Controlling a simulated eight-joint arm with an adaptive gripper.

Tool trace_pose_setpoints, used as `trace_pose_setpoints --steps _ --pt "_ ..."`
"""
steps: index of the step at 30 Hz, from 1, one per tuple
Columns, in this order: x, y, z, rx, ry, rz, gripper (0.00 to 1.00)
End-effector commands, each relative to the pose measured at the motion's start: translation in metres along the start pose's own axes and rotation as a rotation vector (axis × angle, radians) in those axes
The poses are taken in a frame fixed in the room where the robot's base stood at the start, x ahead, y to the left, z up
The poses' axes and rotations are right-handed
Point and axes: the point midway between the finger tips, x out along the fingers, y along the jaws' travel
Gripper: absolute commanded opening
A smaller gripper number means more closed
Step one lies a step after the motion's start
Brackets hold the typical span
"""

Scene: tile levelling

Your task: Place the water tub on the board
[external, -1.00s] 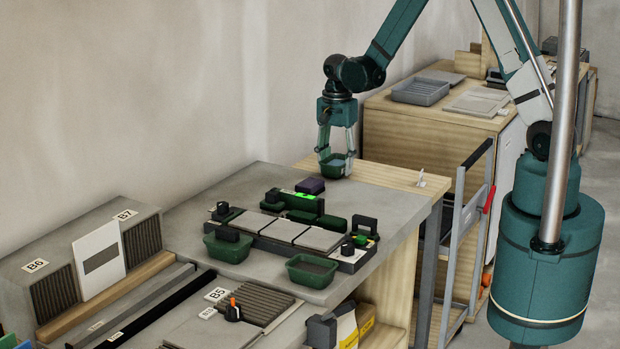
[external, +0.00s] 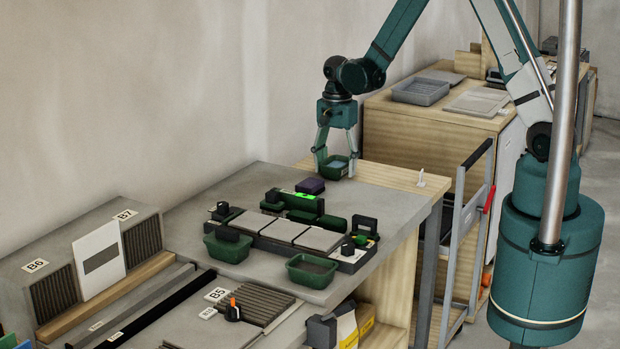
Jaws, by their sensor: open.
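The water tub (external: 337,174) is a small dark green tub with a pale bluish surface inside. It appears upright at the left part of the pale wooden board (external: 400,184) at the far end of the grey worktop. My gripper (external: 335,170) points straight down over the tub. Its fingers are spread, one on each side of the tub, and look apart from its walls. The fingers hide part of the tub's sides, and its underside contact is too small to make out clearly.
A dark purple block (external: 311,186) lies just in front of the tub. A tile rig with light tiles (external: 287,229) and two more green tubs (external: 311,272) (external: 228,248) stand nearer on the worktop. A small white item (external: 421,178) is on the board's right edge.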

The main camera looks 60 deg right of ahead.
Motion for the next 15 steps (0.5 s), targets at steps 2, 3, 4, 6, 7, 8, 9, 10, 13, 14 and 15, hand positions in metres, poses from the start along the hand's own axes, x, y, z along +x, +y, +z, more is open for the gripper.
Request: trace_pose_setpoints --steps 2,3,4,6,7,8,9,10,13,14,15 --pt "-0.001 0.000 0.000 0.000 0.000 0.000 0.56" --pt "-0.002 0.000 0.000 0.000 0.000 0.000 0.56" --pt "-0.002 0.000 0.000 0.000 0.000 0.000 0.56" --pt "-0.004 0.000 0.000 0.000 0.000 0.000 0.56" --pt "-0.006 0.000 0.000 0.000 0.000 0.000 0.56" --pt "-0.008 0.000 0.000 0.000 0.000 0.000 0.56" --pt "-0.010 0.000 0.000 0.000 0.000 0.000 0.56" --pt "-0.013 0.000 0.000 0.000 0.000 0.000 0.56" --pt "-0.022 0.000 0.000 0.000 0.000 0.000 0.56" --pt "-0.025 0.000 0.000 0.000 0.000 0.000 0.56" --pt "-0.029 0.001 0.000 0.000 0.000 0.000 0.56"
